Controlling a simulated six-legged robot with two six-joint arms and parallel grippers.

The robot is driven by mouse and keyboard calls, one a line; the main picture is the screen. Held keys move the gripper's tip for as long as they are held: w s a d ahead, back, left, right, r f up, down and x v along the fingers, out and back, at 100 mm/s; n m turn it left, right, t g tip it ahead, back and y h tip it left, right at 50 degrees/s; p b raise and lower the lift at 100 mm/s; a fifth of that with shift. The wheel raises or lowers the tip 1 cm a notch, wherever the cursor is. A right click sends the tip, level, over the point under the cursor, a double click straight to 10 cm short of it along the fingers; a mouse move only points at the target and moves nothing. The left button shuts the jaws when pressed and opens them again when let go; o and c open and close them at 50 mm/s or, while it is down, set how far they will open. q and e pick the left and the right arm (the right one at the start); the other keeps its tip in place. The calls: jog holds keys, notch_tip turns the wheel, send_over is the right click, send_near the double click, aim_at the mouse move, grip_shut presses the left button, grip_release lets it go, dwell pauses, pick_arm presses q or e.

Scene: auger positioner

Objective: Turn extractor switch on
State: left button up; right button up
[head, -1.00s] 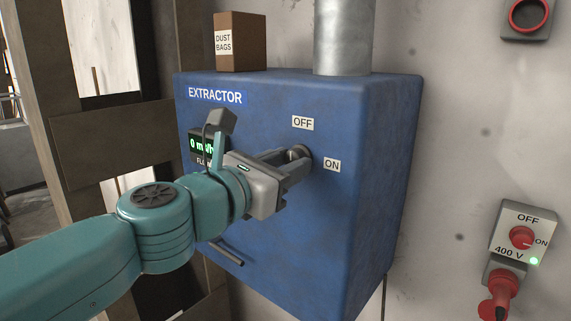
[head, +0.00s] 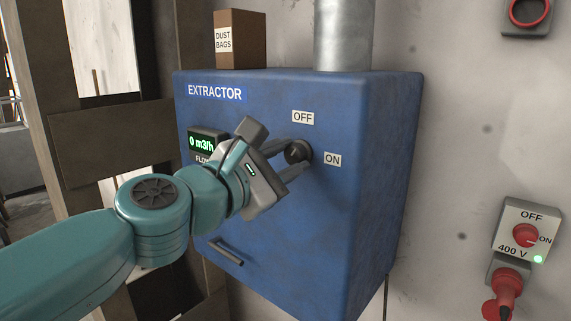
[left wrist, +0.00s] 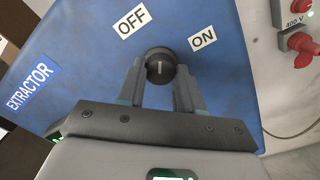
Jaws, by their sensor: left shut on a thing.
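The extractor (head: 345,215) is a blue box on the wall. Its switch is a dark round knob (head: 298,151) on the front, with the OFF label (head: 303,117) above and the ON label (head: 333,160) to the right. My left gripper (head: 291,159) is shut on the knob, one finger on each side, and hides part of it. In the left wrist view the knob (left wrist: 160,62) sits between the fingers, and its pale mark runs upright in that picture, between the directions of OFF and ON. The green flow display (head: 203,142) reads 0 m3/h. My right gripper is not in view.
A dust bags box (head: 252,40) and a metal duct (head: 343,35) stand on top of the extractor. A handle (head: 226,252) sticks out low on its front. A 400 V switch box (head: 528,215) with a lit green lamp is on the right wall.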

pick_arm(q)
jog(key=m+b, duration=0.1)
jog(key=m, duration=0.4)
jog(key=shift+f+m+b, duration=0.15)
jog(key=shift+m+b, duration=0.2)
jog(key=shift+m, duration=0.05)
jog(key=m+b, duration=0.2)
jog(key=m, duration=0.3)
jog(key=shift+h, duration=0.4)
jog(key=shift+m, duration=0.4)
jog(key=o, duration=1)
jog(key=shift+o, duration=0.2)
jog(key=shift+s+a, duration=0.35)
jog(key=shift+a, duration=0.05)
jog(key=r+b+v, duration=0.1)
jog(key=b+v, duration=0.1)
jog(key=v, duration=1.3)
jog(key=shift+f, duration=0.2)
jog(key=shift+s+a, duration=0.1)
jog(key=shift+a, duration=0.05)
